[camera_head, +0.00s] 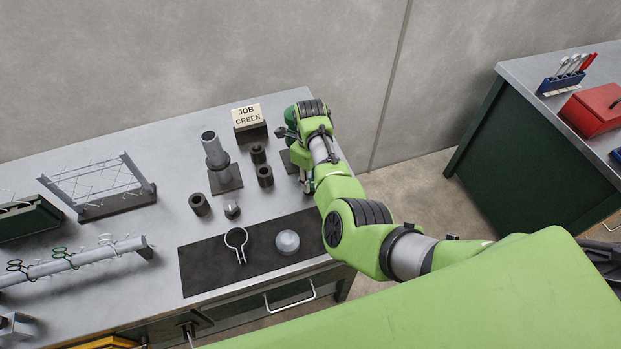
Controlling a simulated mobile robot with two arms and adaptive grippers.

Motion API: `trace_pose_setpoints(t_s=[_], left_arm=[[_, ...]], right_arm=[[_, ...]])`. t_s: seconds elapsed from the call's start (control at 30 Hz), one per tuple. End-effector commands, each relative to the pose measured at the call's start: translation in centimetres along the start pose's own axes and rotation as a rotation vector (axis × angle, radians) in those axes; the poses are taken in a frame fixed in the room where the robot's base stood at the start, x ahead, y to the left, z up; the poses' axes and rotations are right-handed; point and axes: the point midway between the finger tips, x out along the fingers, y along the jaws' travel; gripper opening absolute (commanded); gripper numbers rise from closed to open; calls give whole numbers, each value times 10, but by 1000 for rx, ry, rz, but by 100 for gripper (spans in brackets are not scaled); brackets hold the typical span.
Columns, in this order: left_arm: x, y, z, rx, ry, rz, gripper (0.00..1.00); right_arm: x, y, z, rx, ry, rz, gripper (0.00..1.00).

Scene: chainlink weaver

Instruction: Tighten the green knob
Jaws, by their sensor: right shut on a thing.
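My right arm reaches in from the right, with its wrist bent down over the right end of the grey bench (170,160). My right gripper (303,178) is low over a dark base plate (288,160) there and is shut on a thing. My own arm hides most of the gripper and what it holds, so I cannot make out the green knob. A sign (247,115) reading "JOB GREEN" stands behind and to the left of the gripper. My left gripper is not in view.
Left of the gripper stand a grey tube on a base (216,155), several dark cylinders and a small dark knob-like piece (232,209). A dark mat (205,265) holds a ring clamp (236,240) and a clear dish (287,242). Wire racks stand at left.

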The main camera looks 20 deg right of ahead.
Motion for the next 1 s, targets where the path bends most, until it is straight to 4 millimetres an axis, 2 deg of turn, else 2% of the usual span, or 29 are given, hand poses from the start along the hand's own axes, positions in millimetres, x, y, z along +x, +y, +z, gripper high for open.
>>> trace_pose_setpoints(t_s=[0.1,0.13,0.17,0.2,0.77,0.87,1.0], left_arm=[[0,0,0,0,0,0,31],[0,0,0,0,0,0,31],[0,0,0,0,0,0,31],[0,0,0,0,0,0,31],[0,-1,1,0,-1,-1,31],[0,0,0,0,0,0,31],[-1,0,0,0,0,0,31]], right_arm=[[0,0,0,-1,0,-1,5],[0,0,0,-1,0,-1,35],[0,0,0,-1,0,-1,42],[0,0,0,-1,0,-1,44],[0,0,0,-11,0,-1,44],[0,0,0,-57,0,0,44],[0,-1,-1,-200,1,-2,44]])
